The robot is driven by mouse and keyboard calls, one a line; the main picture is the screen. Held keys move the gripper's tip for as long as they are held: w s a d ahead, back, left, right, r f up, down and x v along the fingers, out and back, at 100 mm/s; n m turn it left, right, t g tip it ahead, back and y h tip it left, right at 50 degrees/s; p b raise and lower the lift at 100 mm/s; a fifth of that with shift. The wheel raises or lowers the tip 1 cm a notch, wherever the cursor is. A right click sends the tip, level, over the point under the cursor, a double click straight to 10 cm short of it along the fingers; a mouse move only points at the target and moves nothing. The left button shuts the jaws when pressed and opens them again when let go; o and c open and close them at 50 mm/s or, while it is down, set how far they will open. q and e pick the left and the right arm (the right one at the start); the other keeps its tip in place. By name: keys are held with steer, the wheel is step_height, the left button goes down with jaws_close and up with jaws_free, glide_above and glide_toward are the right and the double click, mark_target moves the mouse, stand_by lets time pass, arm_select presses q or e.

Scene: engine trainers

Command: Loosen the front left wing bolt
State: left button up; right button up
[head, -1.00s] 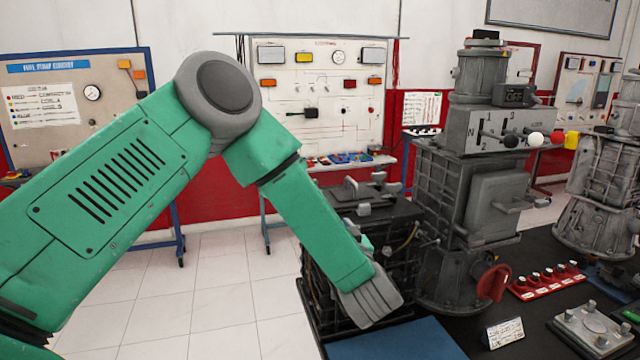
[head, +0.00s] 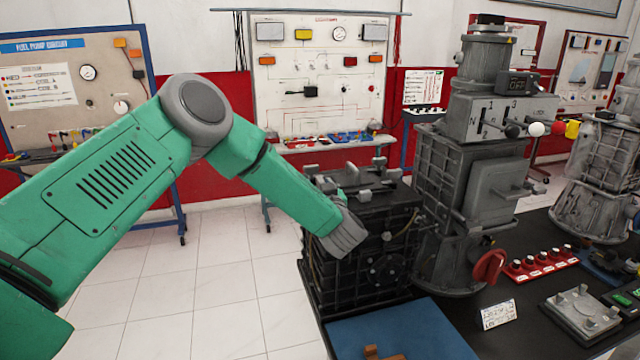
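A black boxy engine unit (head: 395,225) stands on the dark table in the middle of the head view. Several grey metal fittings (head: 379,168) stand up from its top. I cannot tell for sure which is the front left wing bolt; that corner is partly behind my gripper. My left gripper (head: 345,238), grey at the end of the green arm, is at the unit's upper front left edge, seen from its back. Its fingertips do not show clearly, nor whether it touches the unit or holds anything. My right gripper is out of view.
A tall grey machine (head: 470,185) with knobbed levers stands close right of the unit, with a red handle (head: 489,267) low down. A blue mat (head: 420,335) with an orange-brown piece (head: 380,353) lies in front. A card (head: 499,315) and red knob strip (head: 540,265) are further right.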

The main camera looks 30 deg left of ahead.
arm_select(q)
steer(key=shift+w+a, duration=0.1)
steer(key=shift+a, duration=0.05)
steer(key=shift+d, duration=0.3)
steer(key=shift+d+r, duration=0.1)
steer(key=shift+d, duration=0.1)
steer(key=shift+c, duration=0.8)
steer(key=shift+d, duration=0.1)
jaws_close()
steer(key=shift+a, duration=0.2)
